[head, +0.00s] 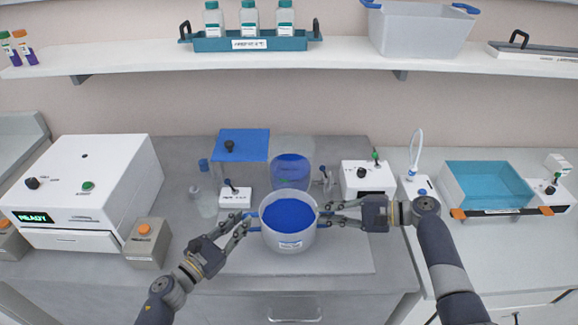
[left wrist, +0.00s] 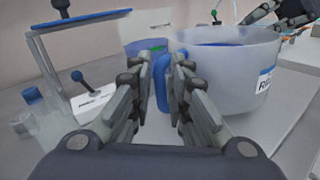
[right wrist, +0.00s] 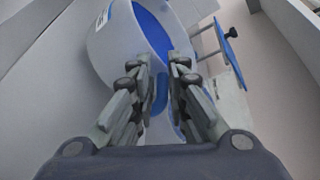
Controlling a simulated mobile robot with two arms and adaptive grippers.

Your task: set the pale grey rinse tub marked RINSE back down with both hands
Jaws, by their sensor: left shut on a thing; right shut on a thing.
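The pale grey rinse tub (head: 290,242) is round, upright and holds blue liquid. It is at the centre of the head view, with a label on its front. My left gripper (head: 248,217) is shut on its blue left handle, which shows between the fingers in the left wrist view (left wrist: 162,85). My right gripper (head: 328,214) is shut on the opposite blue handle, also seen in the right wrist view (right wrist: 161,90). The tub is over the grey bench mat (head: 345,255). I cannot tell whether its base touches it.
Behind the tub stand a clear vessel with blue contents (head: 290,172), a blue plate on a stand (head: 243,145) and a small white switch box (head: 234,198). A white machine (head: 85,185) is at left; a teal bath (head: 488,185) is at right.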

